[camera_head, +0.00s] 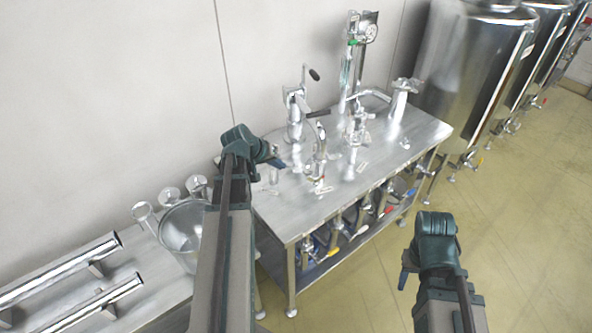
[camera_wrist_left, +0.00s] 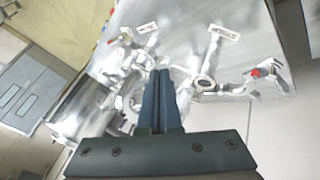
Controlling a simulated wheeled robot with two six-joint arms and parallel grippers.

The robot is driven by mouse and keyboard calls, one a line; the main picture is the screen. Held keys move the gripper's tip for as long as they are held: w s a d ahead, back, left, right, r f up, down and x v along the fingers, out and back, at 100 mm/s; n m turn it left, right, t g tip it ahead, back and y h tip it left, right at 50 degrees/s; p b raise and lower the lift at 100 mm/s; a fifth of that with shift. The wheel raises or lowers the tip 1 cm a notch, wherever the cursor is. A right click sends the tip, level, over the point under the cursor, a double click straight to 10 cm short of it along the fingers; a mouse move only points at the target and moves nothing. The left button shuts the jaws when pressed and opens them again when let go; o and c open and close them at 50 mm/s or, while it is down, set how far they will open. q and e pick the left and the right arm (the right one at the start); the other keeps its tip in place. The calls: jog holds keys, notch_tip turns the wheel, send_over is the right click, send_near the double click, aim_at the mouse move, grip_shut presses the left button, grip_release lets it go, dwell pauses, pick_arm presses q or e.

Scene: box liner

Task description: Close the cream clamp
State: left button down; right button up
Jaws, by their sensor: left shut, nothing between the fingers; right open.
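I cannot single out a cream clamp; the fittings on the steel table (camera_head: 278,213) all look silvery. An upright fitting with a dark lever (camera_head: 320,148) stands near the table's middle, and a valve assembly (camera_head: 357,133) stands right of it. My left gripper (camera_head: 279,163) is over the table's left part, left of these fittings. In the left wrist view its fingers (camera_wrist_left: 161,76) are shut and empty, with a ring-shaped metal fitting (camera_wrist_left: 205,83) beyond and right of the tips. My right gripper (camera_head: 403,279) is open and empty, over the floor right of the table.
A hand-pump-like fitting (camera_head: 294,108) and a gauge column (camera_head: 362,32) stand at the table's back. A steel bucket (camera_head: 181,232) stands on the lower left bench. Large tanks (camera_head: 470,75) stand at right. The floor in front is clear.

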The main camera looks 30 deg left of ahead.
aim_at(308, 174)
pick_arm(q)
jog(key=shift+w+d+f+b, duration=0.8)
jog(key=shift+w+f+b, duration=0.4)
jog(key=shift+w+f, duration=0.1)
jog(key=shift+w+d+f+b, duration=0.85)
jog(key=shift+w+f+b, duration=0.4)
jog(key=shift+w, duration=0.1)
jog(key=shift+w+d+f+b, duration=0.8)
jog(key=shift+w+f+b, duration=0.35)
jog(key=shift+w+f, duration=0.15)
jog(key=shift+d, duration=0.1)
jog(key=shift+d+n, duration=0.25)
jog(key=shift+n, duration=0.05)
jog(key=shift+w+d+n+y, duration=0.15)
jog(key=shift+d+n+y, duration=0.15)
jog(key=shift+n+y, duration=0.2)
